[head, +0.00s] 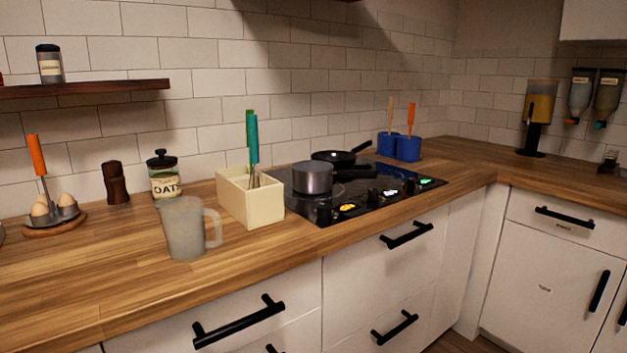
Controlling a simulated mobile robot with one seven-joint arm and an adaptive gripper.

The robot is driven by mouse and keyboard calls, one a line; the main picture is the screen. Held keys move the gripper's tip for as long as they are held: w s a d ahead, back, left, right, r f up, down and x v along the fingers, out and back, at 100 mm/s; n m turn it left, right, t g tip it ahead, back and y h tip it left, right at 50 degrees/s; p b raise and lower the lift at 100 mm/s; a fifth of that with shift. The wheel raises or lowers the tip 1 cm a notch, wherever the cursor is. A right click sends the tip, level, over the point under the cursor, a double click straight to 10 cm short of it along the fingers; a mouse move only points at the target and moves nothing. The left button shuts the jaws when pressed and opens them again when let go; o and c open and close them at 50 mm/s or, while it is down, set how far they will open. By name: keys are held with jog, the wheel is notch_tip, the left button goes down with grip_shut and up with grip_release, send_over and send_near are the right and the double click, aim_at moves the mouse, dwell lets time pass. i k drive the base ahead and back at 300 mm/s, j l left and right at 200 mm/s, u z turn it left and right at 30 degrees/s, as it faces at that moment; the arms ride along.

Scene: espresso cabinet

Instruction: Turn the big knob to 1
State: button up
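The black cooktop (352,205) is set into the wooden counter. Several small dark knobs stand along its front edge, including a left knob (324,211), a middle knob (373,197) and a right knob (410,186). The left one looks the largest, but it is also nearest, so I cannot tell which is the big knob. Their markings and settings are too small to read. Small orange, white and green lit spots show between the knobs. My gripper is not in view.
A grey pot (312,178) and a black pan (334,158) sit on the cooktop. A cream utensil box (250,200) stands just left of it, and a translucent jug (184,232) stands further left. Drawer handles (407,235) stick out below. The counter's front left is clear.

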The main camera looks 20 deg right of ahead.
aim_at(324, 209)
jog(key=i+l, duration=0.1)
jog(key=l, duration=0.25)
jog(key=i+l, duration=0.1)
jog(key=l, duration=0.65)
jog(key=i+l, duration=0.15)
jog(key=l, duration=0.15)
jog(key=i+l, duration=0.15)
jog(key=l, duration=0.15)
jog(key=i+l, duration=0.1)
jog(key=l, duration=0.25)
jog(key=i+l, duration=0.15)
jog(key=l, duration=0.15)
jog(key=i+l, duration=0.15)
jog(key=i, duration=0.2)
jog(key=u, duration=0.05)
